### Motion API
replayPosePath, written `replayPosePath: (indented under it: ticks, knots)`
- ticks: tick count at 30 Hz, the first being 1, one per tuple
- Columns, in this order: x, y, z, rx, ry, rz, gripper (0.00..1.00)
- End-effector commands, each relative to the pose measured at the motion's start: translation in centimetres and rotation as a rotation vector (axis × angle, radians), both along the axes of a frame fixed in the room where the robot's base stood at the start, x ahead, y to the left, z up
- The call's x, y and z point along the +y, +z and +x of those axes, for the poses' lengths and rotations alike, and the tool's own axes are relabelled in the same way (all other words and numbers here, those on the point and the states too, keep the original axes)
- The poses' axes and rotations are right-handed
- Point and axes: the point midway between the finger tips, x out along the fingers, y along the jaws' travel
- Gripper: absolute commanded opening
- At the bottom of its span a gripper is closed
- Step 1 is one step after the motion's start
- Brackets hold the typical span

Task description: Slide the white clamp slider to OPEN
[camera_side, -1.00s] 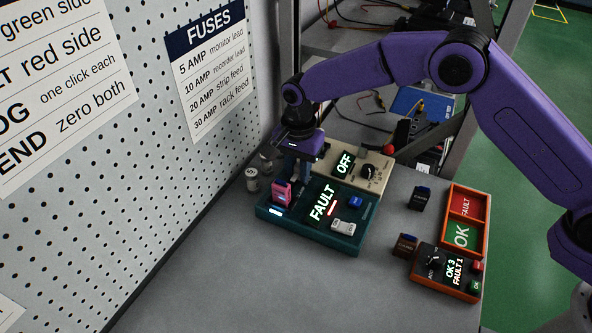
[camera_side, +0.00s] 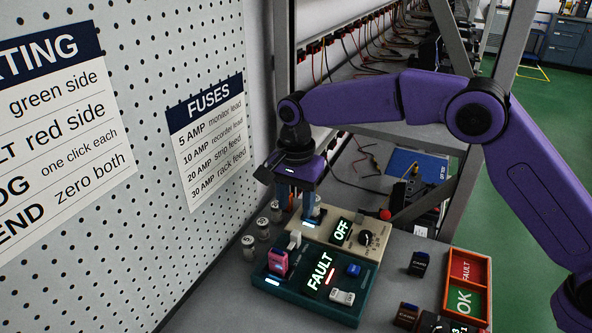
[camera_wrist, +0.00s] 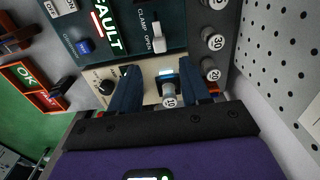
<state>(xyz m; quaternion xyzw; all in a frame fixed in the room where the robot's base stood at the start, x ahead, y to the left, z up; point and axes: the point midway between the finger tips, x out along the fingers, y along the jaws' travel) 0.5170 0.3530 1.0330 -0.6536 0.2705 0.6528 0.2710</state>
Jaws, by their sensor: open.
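The white clamp slider (camera_side: 295,240) stands upright at the back of the teal box (camera_side: 318,312), behind a pink module (camera_side: 278,263). In the wrist view the slider (camera_wrist: 157,37) is beside the word OPEN on the box's CLAMP–OPEN label. The box's display reads FAULT. My gripper (camera_side: 297,207) is open above the beige box (camera_side: 364,258), beyond the slider and apart from it. In the wrist view its two fingers (camera_wrist: 162,92) are spread on either side of a fuse marked 10 (camera_wrist: 169,101). Contact with the fuse cannot be told.
Several loose fuses (camera_side: 262,228) stand in a row between the boxes and the pegboard (camera_side: 160,200). The beige box has a dial (camera_side: 366,238) and reads OFF. An orange tray (camera_side: 486,290) marked FAULT and OK is at right, with dark modules (camera_side: 419,264) nearby.

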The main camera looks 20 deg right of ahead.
Motion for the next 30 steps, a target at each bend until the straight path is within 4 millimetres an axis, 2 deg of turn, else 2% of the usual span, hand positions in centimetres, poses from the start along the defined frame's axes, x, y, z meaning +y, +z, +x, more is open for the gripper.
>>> replayPosePath:
  ticks: [1,6,12,18,30]
  knots:
    - [0.1,1.2,0.1,-0.004,0.000,0.003,0.47]
    - [0.0,4.5,0.1,-0.004,-0.001,0.003,0.47]
    - [0.0,6.8,0.1,-0.002,-0.001,0.001,0.47]
    - [-0.1,7.6,0.0,0.000,-0.001,0.000,0.47]
    - [-0.1,7.6,0.0,0.000,-0.001,0.000,0.47]
